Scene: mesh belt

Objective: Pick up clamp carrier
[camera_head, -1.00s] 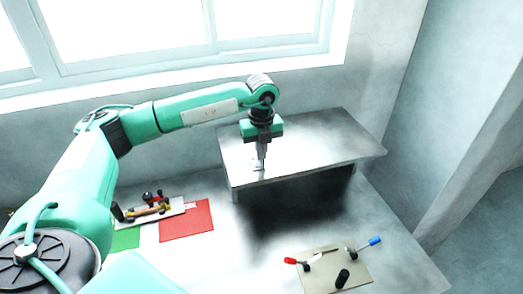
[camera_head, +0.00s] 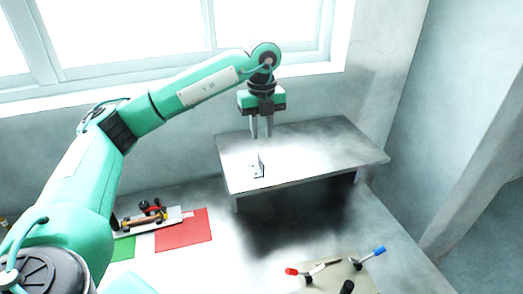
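A beige board with red- and blue-handled clamps (camera_head: 338,272) lies on the table at the lower right and is cut off by the bottom edge. A second plate with clamp-like parts (camera_head: 152,216) lies at the left, partly behind my arm. I cannot tell which of them is the clamp carrier. A small metal bracket (camera_head: 258,171) stands on the raised grey shelf. My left gripper (camera_head: 262,137) is above the shelf, over and behind the bracket, with its fingers apart and nothing between them. My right gripper is out of view.
The raised shelf (camera_head: 330,150) is otherwise bare. A red mat (camera_head: 184,231) and a green mat (camera_head: 123,248) lie on the white table at the left. Walls stand behind and at the right. The table's middle is clear.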

